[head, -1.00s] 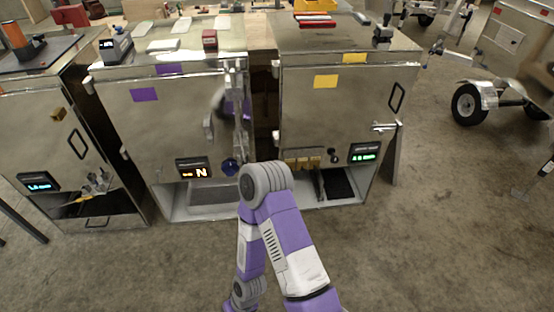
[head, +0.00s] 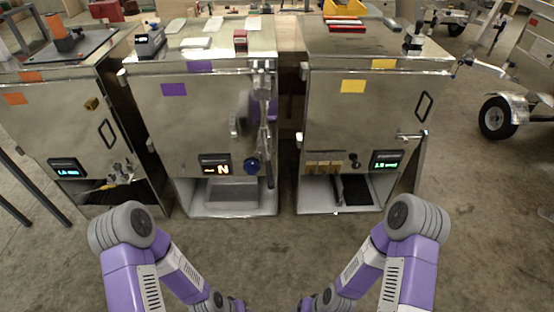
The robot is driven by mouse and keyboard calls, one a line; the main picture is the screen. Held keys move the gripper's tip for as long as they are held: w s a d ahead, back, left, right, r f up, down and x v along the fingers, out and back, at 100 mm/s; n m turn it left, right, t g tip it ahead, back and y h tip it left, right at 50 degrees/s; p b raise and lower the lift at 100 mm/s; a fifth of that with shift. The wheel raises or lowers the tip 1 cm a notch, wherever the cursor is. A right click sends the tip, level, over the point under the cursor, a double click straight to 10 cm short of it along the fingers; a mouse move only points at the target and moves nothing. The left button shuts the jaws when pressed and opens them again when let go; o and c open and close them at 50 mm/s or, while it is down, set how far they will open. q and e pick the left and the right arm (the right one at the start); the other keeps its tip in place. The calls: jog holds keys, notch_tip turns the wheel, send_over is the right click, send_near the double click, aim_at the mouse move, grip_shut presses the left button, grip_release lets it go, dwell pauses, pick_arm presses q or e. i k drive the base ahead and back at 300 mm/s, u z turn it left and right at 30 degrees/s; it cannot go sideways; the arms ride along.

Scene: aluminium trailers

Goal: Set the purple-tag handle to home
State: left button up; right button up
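The purple-tag cabinet is the middle steel cabinet (head: 206,130), with a purple tag (head: 174,89) on its front and another purple tag (head: 200,66) on its top edge. A long grey metal handle (head: 264,115) stands about upright at the right edge of its front. A blue knob (head: 251,165) is just left of the handle's lower part. My grippers are not visible; the arms run off the bottom edge.
A yellow-tag cabinet (head: 365,120) stands to the right and an orange-tag cabinet (head: 75,120) to the left, with narrow gaps between. Small items lie on the tops. A trailer wheel (head: 497,117) is at far right. The concrete floor in front is clear.

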aim_at(270, 182)
jog(key=k, duration=0.65)
jog(key=u, duration=0.3)
jog(key=i, duration=0.85)
jog(key=z, duration=0.65)
jog(key=i, duration=0.7)
jog(key=z, duration=0.7)
